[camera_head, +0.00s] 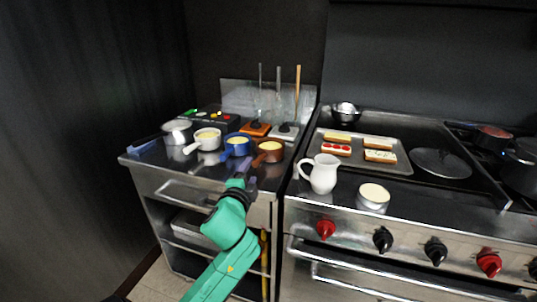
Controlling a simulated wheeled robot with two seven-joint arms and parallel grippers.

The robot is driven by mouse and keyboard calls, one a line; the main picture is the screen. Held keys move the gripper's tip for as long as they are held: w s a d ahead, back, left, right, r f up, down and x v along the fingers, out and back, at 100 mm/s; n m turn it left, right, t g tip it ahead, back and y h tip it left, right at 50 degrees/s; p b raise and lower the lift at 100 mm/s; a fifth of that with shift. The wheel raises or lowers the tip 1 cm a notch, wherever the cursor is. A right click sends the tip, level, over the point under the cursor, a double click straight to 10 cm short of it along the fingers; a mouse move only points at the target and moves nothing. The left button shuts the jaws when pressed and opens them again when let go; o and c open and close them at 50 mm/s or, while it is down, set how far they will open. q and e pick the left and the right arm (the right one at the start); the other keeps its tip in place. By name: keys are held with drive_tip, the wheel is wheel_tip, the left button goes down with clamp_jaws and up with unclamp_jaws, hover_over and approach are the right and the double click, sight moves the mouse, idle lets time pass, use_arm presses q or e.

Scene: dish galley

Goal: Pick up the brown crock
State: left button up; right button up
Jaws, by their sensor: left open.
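The brown crock (269,154) stands on the dark counter at the right end of a row of small handled crocks. It holds something pale yellow, and its short handle points to the front left. My left gripper (244,174) is open and empty, in front of the brown crock and a little to its left. It appears apart from the crock. My right gripper is not in view.
A blue crock (238,147) and a white crock (207,140) stand left of the brown one, with a metal pot (177,133) farther left. A white jug (323,174) and tray (397,166) are at right.

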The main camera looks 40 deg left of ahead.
sight(256, 165)
use_arm(q)
drive_tip(key=x, duration=0.4)
drive_tip(key=shift+w+d+r, duration=0.1)
drive_tip(key=shift+w+d, duration=0.15)
drive_tip(key=shift+w, duration=0.2)
drive_tip(key=x, duration=0.4)
drive_tip(key=shift+w+p, duration=0.15)
drive_tip(key=shift+p, duration=0.25)
drive_tip(key=shift+w, duration=0.3)
drive_tip(key=shift+a, duration=0.1)
drive_tip(key=shift+s, duration=0.1)
drive_tip(key=c, duration=0.9)
clamp_jaws()
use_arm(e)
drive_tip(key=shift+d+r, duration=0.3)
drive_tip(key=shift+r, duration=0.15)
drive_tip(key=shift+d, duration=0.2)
